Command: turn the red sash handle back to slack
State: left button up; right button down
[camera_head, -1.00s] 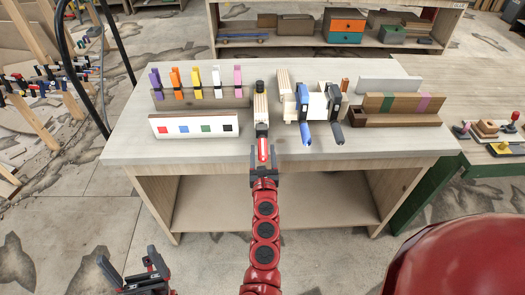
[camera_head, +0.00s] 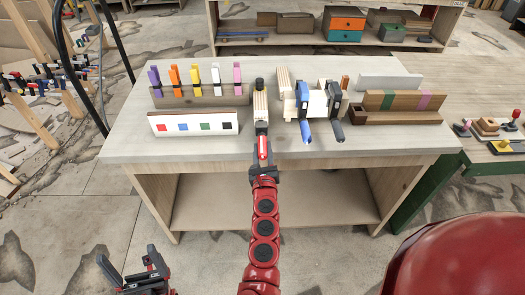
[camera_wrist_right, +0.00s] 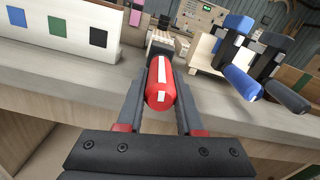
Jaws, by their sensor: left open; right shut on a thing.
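The red sash handle (camera_head: 263,148), with a white stripe, points toward me from a dark clamp head at the front of a pale wooden piece (camera_head: 260,104) on the bench. In the right wrist view the handle (camera_wrist_right: 160,84) lies between the two fingers, its white stripe facing up. My right gripper (camera_head: 264,172) is shut on the handle at the bench's front edge; the fingers' exact contact is partly hidden. My left gripper (camera_head: 134,272) is open and empty, low at the lower left, away from the bench.
Blue-handled (camera_head: 306,130) and black-handled (camera_head: 337,130) clamps stand close to the right. A white board with coloured squares (camera_head: 193,124) is on the left, with a rack of coloured clamps (camera_head: 200,96) behind it. The bench's front left (camera_head: 135,150) is clear.

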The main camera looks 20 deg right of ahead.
jog(key=n, duration=0.3)
jog(key=shift+d+n+b, duration=0.1)
jog(key=shift+n+b, duration=0.3)
jog(key=n, duration=0.3)
jog(key=shift+r+n, duration=0.1)
jog(key=shift+n, duration=0.2)
jog(key=n, duration=0.3)
jog(key=shift+n, duration=0.3)
jog(key=n, duration=0.4)
jog(key=shift+r, duration=0.15)
jog(key=n+p, duration=0.1)
jog(key=n, duration=0.3)
jog(key=shift+r, duration=0.1)
jog(key=n+p, duration=0.1)
jog(key=n, duration=0.3)
jog(key=shift+n, duration=0.3)
jog(key=n+p, duration=0.1)
jog(key=n, duration=0.2)
jog(key=shift+n, duration=2.2)
